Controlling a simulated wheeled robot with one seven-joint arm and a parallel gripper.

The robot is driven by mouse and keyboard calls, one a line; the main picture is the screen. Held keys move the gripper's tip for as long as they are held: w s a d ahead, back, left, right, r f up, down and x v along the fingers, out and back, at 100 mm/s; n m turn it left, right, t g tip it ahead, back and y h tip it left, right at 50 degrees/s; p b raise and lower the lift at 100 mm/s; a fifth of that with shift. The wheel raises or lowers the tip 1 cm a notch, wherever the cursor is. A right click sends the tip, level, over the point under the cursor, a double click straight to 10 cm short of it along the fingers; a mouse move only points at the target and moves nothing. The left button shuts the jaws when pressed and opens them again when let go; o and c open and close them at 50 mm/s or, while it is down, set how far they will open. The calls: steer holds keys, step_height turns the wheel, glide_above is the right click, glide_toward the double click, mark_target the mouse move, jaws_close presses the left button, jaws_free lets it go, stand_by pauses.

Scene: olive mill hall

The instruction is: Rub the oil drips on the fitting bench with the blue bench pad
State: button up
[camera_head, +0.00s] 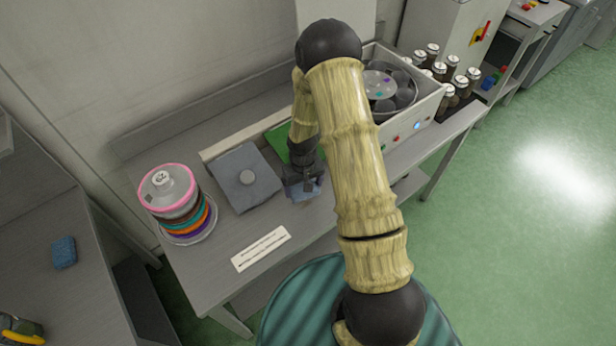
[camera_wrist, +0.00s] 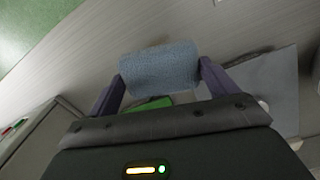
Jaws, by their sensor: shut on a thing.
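My gripper (camera_head: 303,177) is shut on a blue pad (camera_head: 304,190), low at the fitting bench (camera_head: 305,216). In the wrist view the pad (camera_wrist: 160,68) sits between the two purple fingers, with bare grey bench top around it. The pad appears at or just above the bench top; I cannot tell whether it touches. I cannot clearly make out any oil drips; the pad and arm hide part of the surface.
A grey slab with a knob (camera_head: 238,188) lies left of my gripper, with a green panel (camera_head: 278,138) behind. Stacked coloured discs (camera_head: 170,194) stand farther left. A white box (camera_head: 428,108) and several jars (camera_head: 432,50) are right. Another blue pad (camera_head: 64,252) lies on the left bench.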

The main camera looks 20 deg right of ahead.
steer(key=shift+d+r+n+p, duration=0.35)
steer(key=shift+r+n, duration=0.15)
steer(key=shift+r, duration=0.1)
steer(key=shift+d+r+n+p, duration=0.35)
steer(key=shift+r+n, duration=0.15)
steer(key=shift+r, duration=0.1)
steer(key=shift+d+r+n, duration=0.15)
steer(key=shift+d+n, duration=0.05)
steer(key=shift+n, duration=0.2)
steer(key=shift+w, duration=0.1)
steer(key=shift+f, duration=0.2)
